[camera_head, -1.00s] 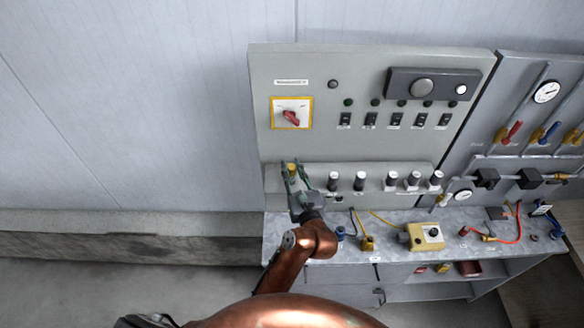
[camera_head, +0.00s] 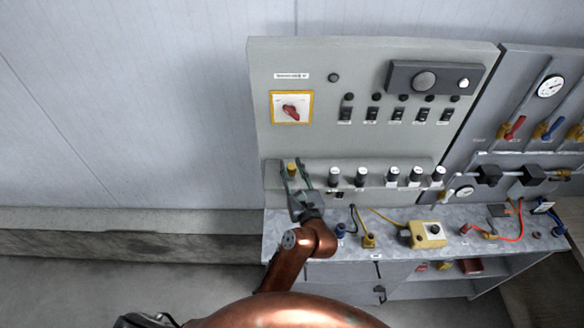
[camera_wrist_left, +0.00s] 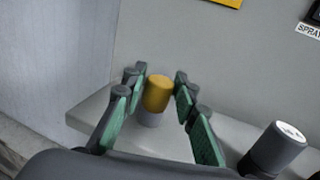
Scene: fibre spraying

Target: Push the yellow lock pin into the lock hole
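The yellow lock pin (camera_head: 292,169) is a short upright yellow cylinder on the ledge at the left of the control panel. In the left wrist view the pin (camera_wrist_left: 158,93) stands on a grey round base (camera_wrist_left: 150,118). My left gripper (camera_head: 297,168) is open, with its green-padded fingers on either side of the pin. In the left wrist view the fingers (camera_wrist_left: 159,82) show gaps to the pin on both sides. The lock hole cannot be made out; the base under the pin is only partly visible.
Several black knobs with white tops stand along the ledge to the right; the nearest one (camera_wrist_left: 272,152) is close to the right finger. A red rotary switch (camera_head: 291,112) is on the panel above. A yellow box (camera_head: 428,235) and cables lie on the bench.

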